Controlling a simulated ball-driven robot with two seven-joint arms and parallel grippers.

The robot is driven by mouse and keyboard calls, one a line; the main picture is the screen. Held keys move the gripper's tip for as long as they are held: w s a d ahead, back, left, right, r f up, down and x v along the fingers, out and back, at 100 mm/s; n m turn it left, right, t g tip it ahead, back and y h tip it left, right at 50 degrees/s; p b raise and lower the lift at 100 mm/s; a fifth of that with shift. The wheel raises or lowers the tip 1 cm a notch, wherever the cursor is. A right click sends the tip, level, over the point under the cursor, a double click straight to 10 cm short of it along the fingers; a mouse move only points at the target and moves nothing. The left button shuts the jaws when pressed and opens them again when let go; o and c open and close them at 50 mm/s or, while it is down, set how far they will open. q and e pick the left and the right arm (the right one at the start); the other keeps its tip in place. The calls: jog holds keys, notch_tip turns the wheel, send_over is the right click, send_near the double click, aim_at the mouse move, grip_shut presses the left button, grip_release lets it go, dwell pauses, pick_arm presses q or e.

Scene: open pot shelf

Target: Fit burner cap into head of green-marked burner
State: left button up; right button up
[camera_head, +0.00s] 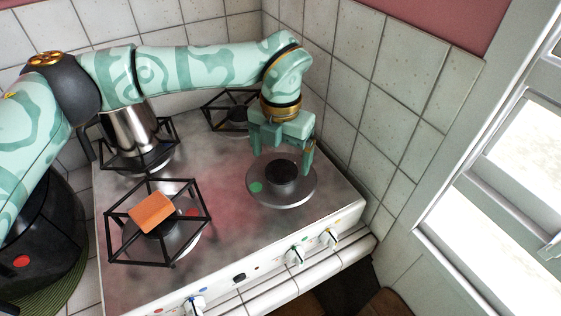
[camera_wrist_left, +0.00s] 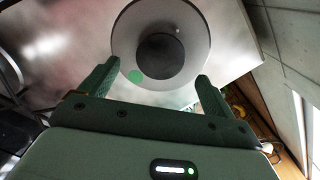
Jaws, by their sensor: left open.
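The green-marked burner (camera_head: 305,187) is a round silver plate at the right of the stove, with a green dot on its left side. It also shows in the left wrist view (camera_wrist_left: 193,20). The dark round burner cap (camera_head: 281,174) is at its middle, and it shows in the left wrist view (camera_wrist_left: 161,56). I cannot tell whether it is seated level in the head. My left gripper (camera_head: 283,156) is open and empty, pointing down just above the cap, with its fingers apart on either side. My right gripper is not in view.
An orange block (camera_head: 151,211) lies on the front left burner's black grate (camera_head: 186,250). A steel pot (camera_head: 130,128) stands on the back left burner. Another grate (camera_head: 222,97) is at the back right. Tiled walls close in the back and right. Knobs (camera_head: 328,238) line the front edge.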

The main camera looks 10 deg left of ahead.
pick_arm(q)
notch_tip(320, 180, up, 13)
jog(key=p, duration=0.1)
jog(key=shift+f, duration=0.15)
